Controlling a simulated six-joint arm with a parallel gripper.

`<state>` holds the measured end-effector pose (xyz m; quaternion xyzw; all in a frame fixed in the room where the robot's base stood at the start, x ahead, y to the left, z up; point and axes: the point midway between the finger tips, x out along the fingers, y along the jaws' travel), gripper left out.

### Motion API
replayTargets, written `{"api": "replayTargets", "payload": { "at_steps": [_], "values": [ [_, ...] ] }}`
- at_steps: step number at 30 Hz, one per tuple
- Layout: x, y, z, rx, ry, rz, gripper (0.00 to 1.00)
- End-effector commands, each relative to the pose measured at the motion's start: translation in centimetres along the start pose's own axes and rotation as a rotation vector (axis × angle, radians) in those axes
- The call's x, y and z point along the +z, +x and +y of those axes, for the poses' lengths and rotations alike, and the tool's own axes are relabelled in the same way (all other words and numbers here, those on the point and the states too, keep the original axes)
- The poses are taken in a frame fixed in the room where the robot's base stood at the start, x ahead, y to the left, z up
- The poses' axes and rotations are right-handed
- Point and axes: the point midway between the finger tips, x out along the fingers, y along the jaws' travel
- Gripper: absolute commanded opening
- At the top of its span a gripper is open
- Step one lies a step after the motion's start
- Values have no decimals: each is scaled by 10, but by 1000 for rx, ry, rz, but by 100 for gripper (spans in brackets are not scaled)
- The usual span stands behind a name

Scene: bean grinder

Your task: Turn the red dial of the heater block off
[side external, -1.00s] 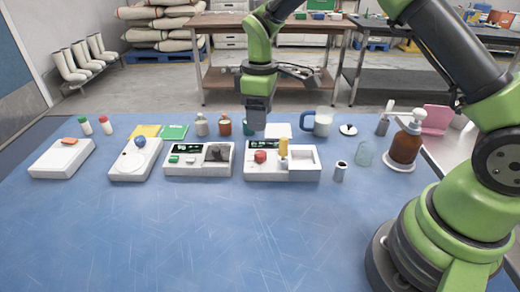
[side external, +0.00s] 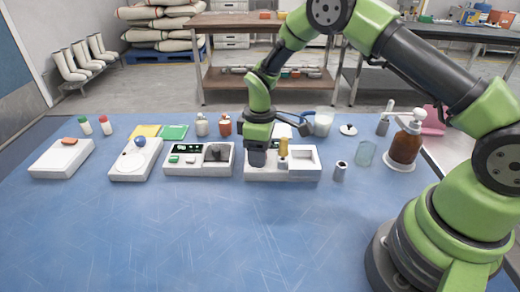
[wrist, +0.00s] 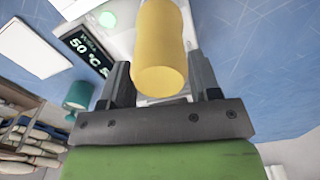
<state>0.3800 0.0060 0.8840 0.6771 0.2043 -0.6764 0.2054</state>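In the wrist view the two fingers of my gripper (wrist: 161,88) stand apart. The yellow cylinder (wrist: 160,55) covers the gap between them, so the dial and any contact with it are hidden.
A white device (side external: 199,170) with a dark display stands left of the block. Several bottles stand behind. The front of the table is clear.

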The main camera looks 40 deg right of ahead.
Motion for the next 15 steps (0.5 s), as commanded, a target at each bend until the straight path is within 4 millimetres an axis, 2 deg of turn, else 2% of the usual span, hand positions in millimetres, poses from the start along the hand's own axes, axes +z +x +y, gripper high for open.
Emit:
{"api": "replayTargets", "payload": {
  "at_steps": [1,6,15],
  "values": [
    [0,0,0,0,0,0,48],
    [0,0,0,0,0,0,9],
    [0,0,0,0,-30,0,8]
  ]
}}
